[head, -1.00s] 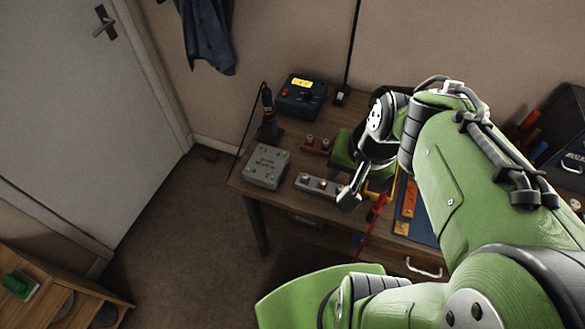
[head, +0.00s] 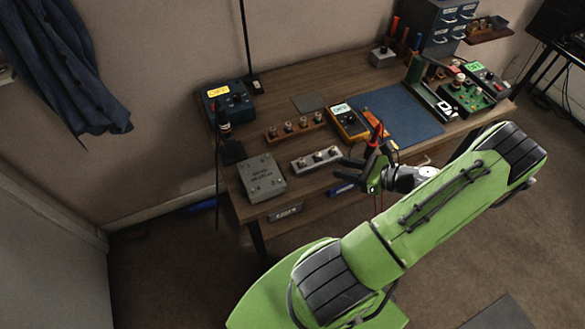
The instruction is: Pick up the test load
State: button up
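My gripper (head: 364,154) is at the front edge of the workbench, its dark fingers spread apart with nothing seen between them. I cannot tell for certain which thing is the test load. A grey metal box (head: 262,178) with lettering too small to read lies at the bench's front left corner. A light grey block (head: 316,160) with several round metal fittings lies right of it, just left of my gripper. A wooden strip (head: 295,130) with several small knob-like parts lies behind that block. My gripper appears apart from the grey box and the wooden strip.
A yellow multimeter (head: 347,122) and a blue mat (head: 402,116) lie behind my gripper, with red leads near it. A blue instrument (head: 228,102) and a soldering iron stand (head: 231,150) are at left. Green circuit boards (head: 466,97) are at right.

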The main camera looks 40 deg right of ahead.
aim_at(303, 159)
jog(key=b+x, duration=0.1)
jog(key=x, duration=1.4)
jog(key=shift+w+d+f, duration=0.1)
jog(key=shift+w+d, duration=0.05)
jog(key=shift+w, duration=0.05)
grip_shut()
